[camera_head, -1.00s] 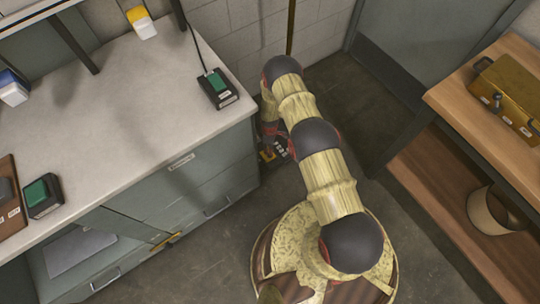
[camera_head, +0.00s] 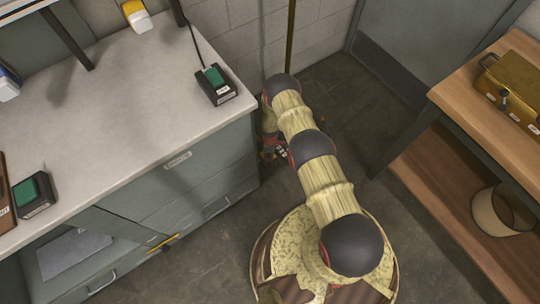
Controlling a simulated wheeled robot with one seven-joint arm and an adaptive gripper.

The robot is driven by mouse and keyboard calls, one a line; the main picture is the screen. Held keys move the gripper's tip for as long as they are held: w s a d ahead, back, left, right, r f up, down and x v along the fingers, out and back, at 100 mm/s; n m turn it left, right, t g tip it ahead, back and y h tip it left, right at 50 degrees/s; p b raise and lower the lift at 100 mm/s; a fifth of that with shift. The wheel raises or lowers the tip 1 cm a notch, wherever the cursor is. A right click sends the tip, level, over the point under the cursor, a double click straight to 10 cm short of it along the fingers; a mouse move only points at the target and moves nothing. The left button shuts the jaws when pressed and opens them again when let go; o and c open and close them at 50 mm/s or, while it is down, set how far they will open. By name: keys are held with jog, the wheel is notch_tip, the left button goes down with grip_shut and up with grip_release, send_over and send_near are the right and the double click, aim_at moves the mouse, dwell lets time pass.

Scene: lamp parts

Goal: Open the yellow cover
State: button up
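A small white box with a yellow cover (camera_head: 133,8) stands at the back of the pale counter, at the top left of the head view and cut slightly by the frame edge. The cover looks shut, lying over the box's top. My gripper (camera_head: 272,153) hangs low beside the counter's right end, well away from the yellow cover. It is mostly hidden behind my own arm, so its fingers and opening cannot be made out.
The counter (camera_head: 110,110) holds two black boxes with green tops, one at its back right corner (camera_head: 215,85) and one at its left (camera_head: 34,194). A white box with a blue top (camera_head: 7,86) is at the left edge. A wooden shelf (camera_head: 465,80) with a brass-coloured case (camera_head: 512,88) stands right.

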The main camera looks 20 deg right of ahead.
jog(key=shift+c, duration=1)
jog(key=c, duration=0.7)
jog(key=shift+s, duration=0.1)
grip_shut()
